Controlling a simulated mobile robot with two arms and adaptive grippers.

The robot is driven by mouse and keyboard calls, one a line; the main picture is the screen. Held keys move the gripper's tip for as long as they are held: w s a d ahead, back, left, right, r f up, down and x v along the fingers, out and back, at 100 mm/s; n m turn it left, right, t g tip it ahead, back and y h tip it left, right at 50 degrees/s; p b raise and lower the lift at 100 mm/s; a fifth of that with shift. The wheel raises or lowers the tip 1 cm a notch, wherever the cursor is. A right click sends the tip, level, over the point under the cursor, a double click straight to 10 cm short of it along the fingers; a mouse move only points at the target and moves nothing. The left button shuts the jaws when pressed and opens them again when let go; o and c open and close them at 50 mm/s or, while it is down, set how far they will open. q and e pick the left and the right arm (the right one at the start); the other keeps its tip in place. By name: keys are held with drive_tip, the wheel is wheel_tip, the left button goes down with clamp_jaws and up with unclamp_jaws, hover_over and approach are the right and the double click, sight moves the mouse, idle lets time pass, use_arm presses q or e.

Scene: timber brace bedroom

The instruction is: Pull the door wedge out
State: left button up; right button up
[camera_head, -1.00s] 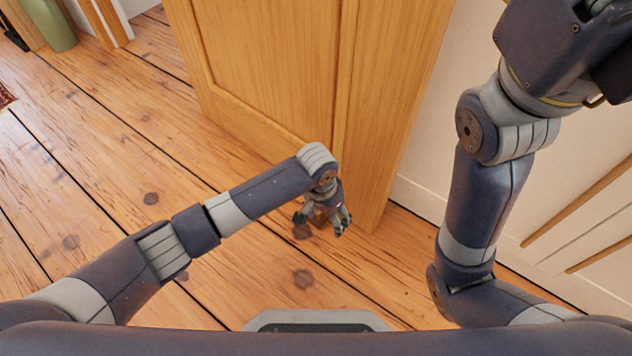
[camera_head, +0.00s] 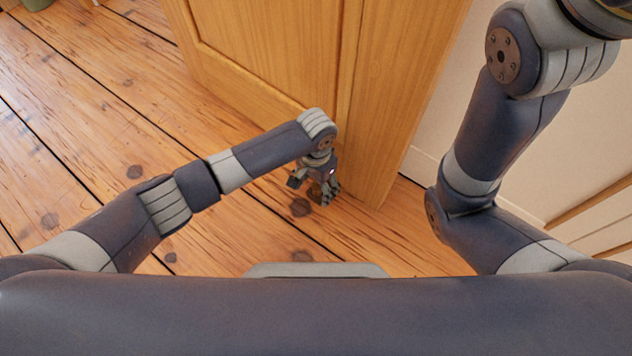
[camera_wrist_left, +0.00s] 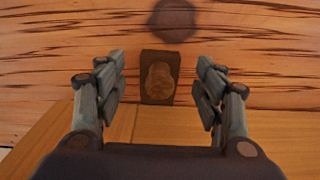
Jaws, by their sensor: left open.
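The door wedge (camera_wrist_left: 159,77) is a small dark brown block with a paler rounded patch on its face. In the left wrist view it sits on the plank floor against the bottom edge of the wooden door (camera_wrist_left: 160,125). My left gripper (camera_wrist_left: 160,66) is open, with one finger on each side of the wedge and a visible gap on both sides. In the head view the left gripper (camera_head: 312,191) points down near the foot of the door (camera_head: 270,45), and mostly hides the wedge. My right gripper is out of the picture; only its arm shows.
The plank floor (camera_head: 75,130) is clear to the left of the door. A pale wall (camera_head: 445,115) with wooden trim stands on the right, behind my right arm. A green object (camera_head: 37,4) is cut off at the top left.

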use_arm(q)
drive_tip(key=shift+f+b, duration=0.65)
drive_tip(key=shift+f, duration=0.6)
drive_tip(key=c, duration=1.2)
drive_tip(key=shift+o, duration=1.3)
drive_tip(key=shift+c, duration=1)
